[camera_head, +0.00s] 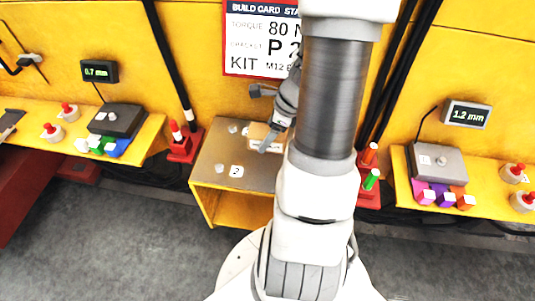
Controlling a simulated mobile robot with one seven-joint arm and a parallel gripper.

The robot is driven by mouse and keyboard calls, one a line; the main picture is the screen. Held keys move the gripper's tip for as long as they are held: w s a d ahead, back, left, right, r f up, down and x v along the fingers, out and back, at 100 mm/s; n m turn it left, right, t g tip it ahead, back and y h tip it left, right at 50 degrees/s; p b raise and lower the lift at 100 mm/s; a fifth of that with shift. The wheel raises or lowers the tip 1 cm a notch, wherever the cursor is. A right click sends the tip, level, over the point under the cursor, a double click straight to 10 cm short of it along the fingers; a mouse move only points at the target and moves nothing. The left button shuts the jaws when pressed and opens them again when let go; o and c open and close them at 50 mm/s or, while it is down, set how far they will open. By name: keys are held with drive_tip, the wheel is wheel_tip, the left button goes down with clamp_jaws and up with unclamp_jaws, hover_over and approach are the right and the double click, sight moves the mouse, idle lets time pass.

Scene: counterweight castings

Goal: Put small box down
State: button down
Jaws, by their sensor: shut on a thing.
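The small tan box (257,131) shows at the right side of the grey-topped stand (208,163), partly hidden by my gripper. My gripper (268,139) reaches down to it from the upper right and is shut on it. My arm hides the right part of the stand. I cannot tell whether the box touches the top or is held just above it.
A white label marked 2 (237,171) and small pale pieces lie on the stand's left half, otherwise clear. Red blocks with coloured pegs (184,143) flank the stand. Yellow shelves with a dark box (117,120) and a grey box (437,161) stand either side.

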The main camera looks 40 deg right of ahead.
sight(262, 159)
drive_tip(key=shift+f+b, duration=0.75)
drive_tip(key=shift+f, duration=2.85)
drive_tip(key=shift+f, duration=0.15)
drive_tip(key=shift+c, duration=0.2)
unclamp_jaws()
drive_tip(key=p+v, duration=0.2)
drive_tip(key=v, duration=1)
drive_tip(key=shift+w+p, duration=0.1)
drive_tip(key=shift+p, duration=0.25)
drive_tip(key=shift+n+b, duration=0.3)
drive_tip(key=shift+b, duration=0.1)
